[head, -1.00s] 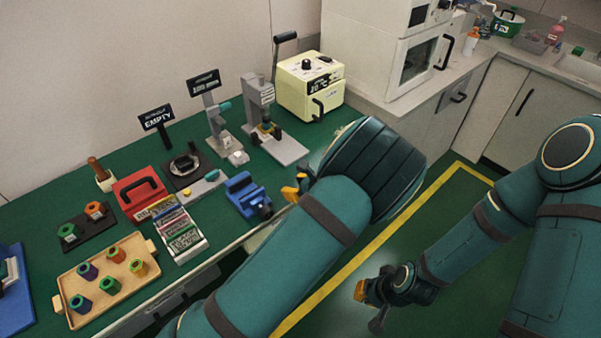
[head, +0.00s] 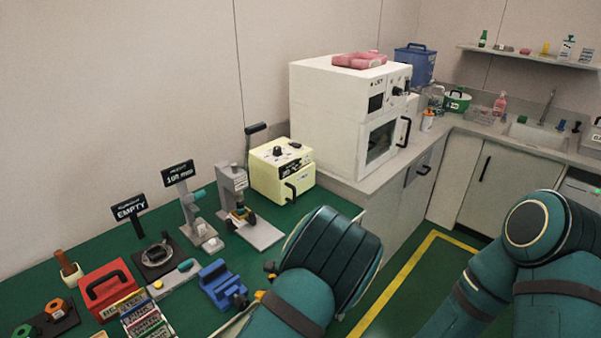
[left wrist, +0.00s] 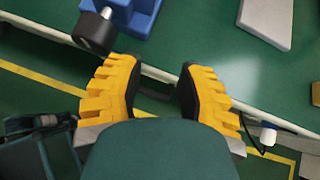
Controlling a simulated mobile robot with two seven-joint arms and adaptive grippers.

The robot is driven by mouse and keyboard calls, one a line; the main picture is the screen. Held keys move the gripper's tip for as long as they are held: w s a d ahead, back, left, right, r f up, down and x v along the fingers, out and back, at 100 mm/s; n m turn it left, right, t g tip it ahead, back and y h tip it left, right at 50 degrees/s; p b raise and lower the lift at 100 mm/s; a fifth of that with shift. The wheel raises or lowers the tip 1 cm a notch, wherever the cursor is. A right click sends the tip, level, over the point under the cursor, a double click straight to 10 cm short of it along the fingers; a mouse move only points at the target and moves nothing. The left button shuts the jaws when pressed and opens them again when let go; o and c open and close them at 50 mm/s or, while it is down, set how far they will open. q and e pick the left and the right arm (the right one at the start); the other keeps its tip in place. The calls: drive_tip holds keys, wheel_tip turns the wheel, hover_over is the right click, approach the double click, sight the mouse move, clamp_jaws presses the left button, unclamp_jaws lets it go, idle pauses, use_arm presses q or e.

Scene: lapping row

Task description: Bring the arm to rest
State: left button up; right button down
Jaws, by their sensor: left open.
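My left arm comes in from the bottom of the head view, and its forearm hides most of the left gripper (head: 264,282). In the left wrist view the left gripper (left wrist: 160,92) has its two yellow fingers apart, with nothing between them. It hangs over the bench's front edge, close to a blue vise (left wrist: 128,12) with a dark knob. The blue vise (head: 219,283) also shows in the head view, left of the gripper. My right arm (head: 480,290) is at the right of the head view; its gripper is out of the frame.
The green bench top (head: 200,262) carries a red box (head: 107,288), a grey press (head: 234,200), a cream heater (head: 283,172) and signs. A white oven (head: 345,110) stands on the counter behind. Green floor with a yellow line (head: 395,283) lies right of the bench.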

use_arm(q)
drive_tip(key=s+f+n+g+h, duration=0.6)
drive_tip(key=s+f+n, duration=0.3)
drive_tip(key=s, duration=0.5)
drive_tip(key=s+d+r+n+t+h, duration=0.2)
drive_tip(key=s+n+h, duration=0.4)
drive_tip(key=n, duration=0.9)
drive_tip(key=shift+s+d+n+t+h, duration=0.35)
drive_tip(key=shift+s+d, duration=0.25)
drive_tip(key=shift+s, duration=0.45)
